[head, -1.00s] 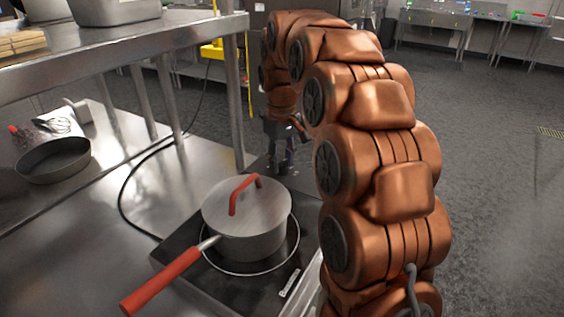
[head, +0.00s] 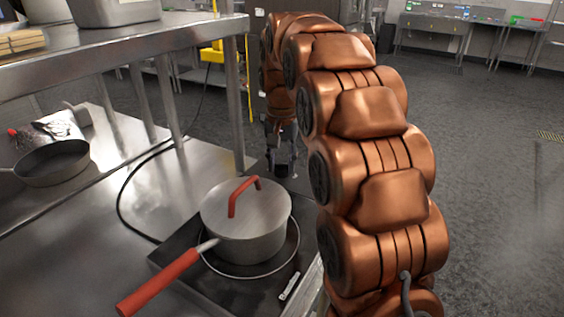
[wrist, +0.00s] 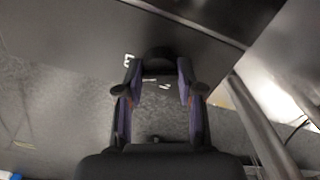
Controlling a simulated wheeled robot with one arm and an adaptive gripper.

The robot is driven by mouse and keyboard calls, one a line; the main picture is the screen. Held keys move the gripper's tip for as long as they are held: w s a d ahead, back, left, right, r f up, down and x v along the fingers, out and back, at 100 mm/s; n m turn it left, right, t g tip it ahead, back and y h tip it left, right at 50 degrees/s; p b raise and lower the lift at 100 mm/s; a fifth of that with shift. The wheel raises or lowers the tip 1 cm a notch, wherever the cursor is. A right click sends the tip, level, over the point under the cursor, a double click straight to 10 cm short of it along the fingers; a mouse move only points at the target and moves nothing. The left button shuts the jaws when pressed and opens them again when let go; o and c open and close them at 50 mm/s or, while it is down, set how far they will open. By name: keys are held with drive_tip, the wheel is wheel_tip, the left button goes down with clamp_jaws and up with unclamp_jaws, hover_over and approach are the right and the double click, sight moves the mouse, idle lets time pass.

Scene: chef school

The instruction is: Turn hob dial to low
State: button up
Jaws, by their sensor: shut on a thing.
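The black hob (head: 255,292) lies on the steel counter, with a lidded steel pot (head: 245,215) on it. In the wrist view, the round black dial (wrist: 158,55) is on a dark panel (wrist: 85,35) with a small white marking beside it. My gripper (wrist: 159,72) has one finger on each side of the dial and is shut on it. In the head view, my gripper (head: 281,168) points down beyond the pot, at the hob's far end. The dial is not clear there, and I cannot read its setting.
The pot's red handle (head: 160,283) sticks out toward the lower left. A dark frying pan (head: 52,165) sits on the counter at the left. A steel shelf (head: 120,55) on posts stands over the counter. Open floor (head: 490,200) lies to the right.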

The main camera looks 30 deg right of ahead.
sight(282, 164)
drive_tip(key=shift+m, duration=0.3)
drive_tip(key=o, duration=1.2)
drive_tip(key=shift+c, duration=0.2)
drive_tip(key=shift+r, duration=3.7)
